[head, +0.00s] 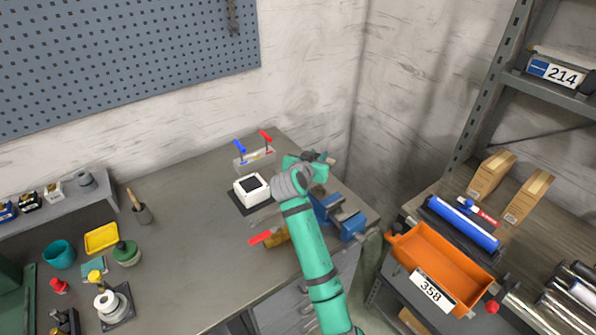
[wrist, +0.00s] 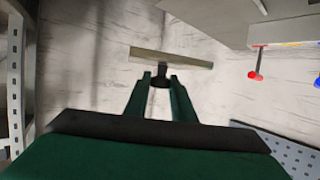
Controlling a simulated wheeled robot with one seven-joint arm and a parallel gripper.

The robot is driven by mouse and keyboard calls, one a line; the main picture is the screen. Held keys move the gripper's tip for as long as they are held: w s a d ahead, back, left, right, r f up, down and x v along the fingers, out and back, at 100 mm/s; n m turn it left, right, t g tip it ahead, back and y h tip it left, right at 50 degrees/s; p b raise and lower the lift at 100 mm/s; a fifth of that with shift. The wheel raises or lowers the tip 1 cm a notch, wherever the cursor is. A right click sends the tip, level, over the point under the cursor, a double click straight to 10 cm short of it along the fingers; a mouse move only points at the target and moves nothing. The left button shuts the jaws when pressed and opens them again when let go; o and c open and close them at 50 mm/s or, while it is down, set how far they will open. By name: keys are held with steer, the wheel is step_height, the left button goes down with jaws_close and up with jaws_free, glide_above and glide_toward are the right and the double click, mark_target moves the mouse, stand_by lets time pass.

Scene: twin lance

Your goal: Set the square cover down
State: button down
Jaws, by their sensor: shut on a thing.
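The square cover (wrist: 172,57) shows nearly edge-on in the wrist view as a thin, pale greenish-brown plate with a dark knob. My gripper (wrist: 160,84) is shut on the knob, with a dark green finger on each side. The plate lies just beyond the fingertips, tilted slightly in the picture and clear of any surface there. In the head view my gripper (head: 323,158) is raised over the bench's back right corner; the cover is hard to make out there. A white square box (head: 251,188) with a dark top opening stands to its left on a black mat (head: 240,206).
A stand with blue and red levers (head: 255,158) is behind the box. A blue vise (head: 345,221) and a red-handled tool (head: 262,238) are near my arm. The grey bench (head: 190,230) has bare room left of the box. An orange bin (head: 436,265) is at right.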

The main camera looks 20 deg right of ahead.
steer(key=w+f, duration=0.2)
steer(key=w, duration=0.1)
steer(key=w+f, duration=0.3)
steer(key=w, duration=0.1)
steer(key=w+f, duration=0.2)
steer(key=w, duration=0.1)
steer(key=shift+w+d+f, duration=0.15)
steer(key=shift+w+f, duration=0.65)
steer(key=shift+w, duration=0.05)
steer(key=shift+w+f, duration=0.15)
steer(key=shift+f, duration=0.8)
steer(key=shift+w+f, duration=0.15)
steer(key=shift+f, duration=0.75)
steer(key=shift+a, duration=0.25)
steer(key=shift+d+f, duration=0.1)
steer(key=shift+f, duration=0.05)
steer(key=c, duration=1.6)
jaws_free()
steer(key=shift+s+d, duration=0.1)
steer(key=shift+d, duration=0.05)
steer(key=shift+o, duration=0.4)
steer(key=shift+s+d, duration=0.1)
